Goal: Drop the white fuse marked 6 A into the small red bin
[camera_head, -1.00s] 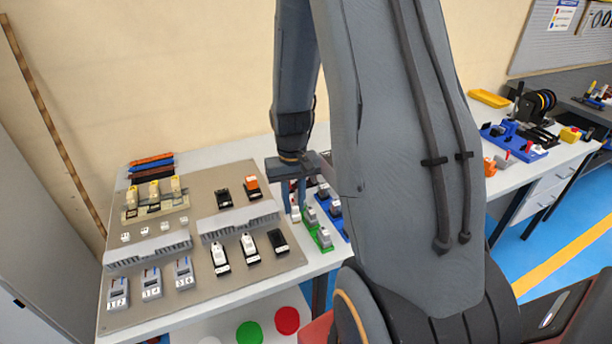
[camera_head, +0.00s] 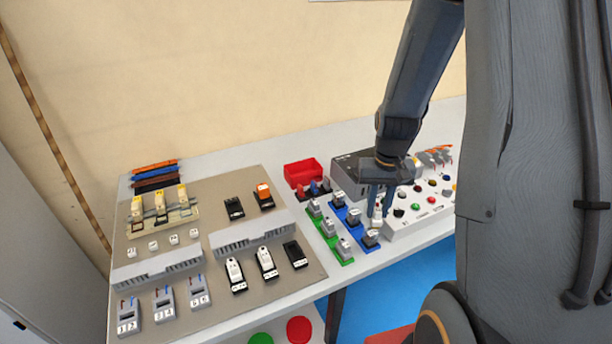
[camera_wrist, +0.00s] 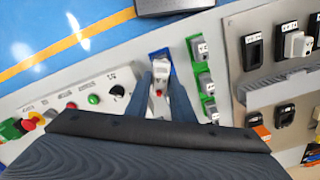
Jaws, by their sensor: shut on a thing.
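My gripper (camera_head: 381,208) is shut on a white fuse (camera_head: 377,213), with its fingers pointing down. The fuse also shows between the fingertips in the wrist view (camera_wrist: 161,73), with a small red spot near it. Its marking is too small to read. In the head view it is beside the blue holders and the grey control box; I cannot tell its exact height. The small red bin (camera_head: 303,171) stands at the back of the table, to the left of my gripper and behind the coloured holders. The bin is not in the wrist view.
Green (camera_head: 330,232) and blue (camera_head: 352,222) holders with grey blocks stand between the brown board (camera_head: 225,272) and the control box (camera_head: 425,221). The box has several coloured buttons. Small dark-based parts (camera_head: 314,189) stand just in front of the bin.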

